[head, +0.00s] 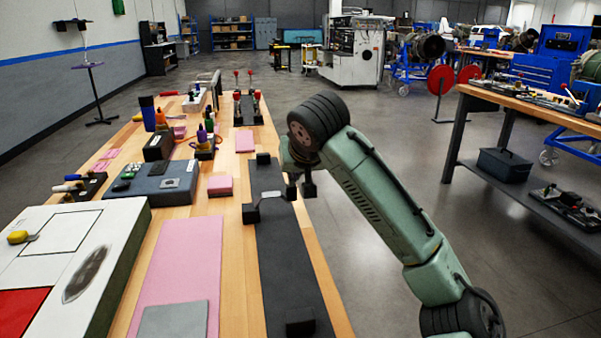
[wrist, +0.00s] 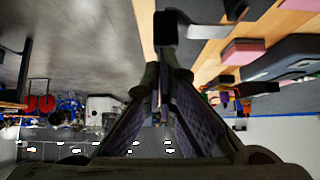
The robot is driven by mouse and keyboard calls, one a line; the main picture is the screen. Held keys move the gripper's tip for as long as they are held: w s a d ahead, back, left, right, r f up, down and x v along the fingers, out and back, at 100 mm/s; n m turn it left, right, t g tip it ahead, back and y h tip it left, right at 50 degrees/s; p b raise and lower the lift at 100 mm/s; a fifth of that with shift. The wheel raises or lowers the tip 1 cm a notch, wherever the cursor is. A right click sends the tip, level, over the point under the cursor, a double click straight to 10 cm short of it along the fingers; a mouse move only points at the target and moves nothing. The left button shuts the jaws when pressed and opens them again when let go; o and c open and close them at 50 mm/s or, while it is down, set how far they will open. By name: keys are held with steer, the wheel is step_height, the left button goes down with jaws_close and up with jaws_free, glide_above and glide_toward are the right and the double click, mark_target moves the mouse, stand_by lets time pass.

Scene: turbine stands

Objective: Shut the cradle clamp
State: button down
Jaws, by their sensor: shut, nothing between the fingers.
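A long black plate (head: 282,265) lies along the right side of the wooden bench, with black blocks on it. A small block with a thin pale lever-like piece (head: 269,195) sits at its left edge, and appears to be the cradle clamp; whether it is open I cannot tell. My gripper (head: 301,190) hangs at the bench's right edge, close to these blocks. In the wrist view my gripper's fingers (wrist: 166,64) meet at the tips, empty. A dark block (wrist: 166,27) shows just beyond the tips; contact cannot be told.
A pink mat (head: 181,262), a blue-grey case (head: 155,188) and a white panel (head: 80,240) fill the bench to the left. A fixture with red knobs (head: 247,108) stands farther back. Open floor (head: 385,180) lies right of the bench, before another workbench (head: 530,105).

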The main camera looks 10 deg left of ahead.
steer(key=shift+r, duration=0.1)
steer(key=shift+r+p, duration=0.85)
steer(key=shift+r, duration=0.05)
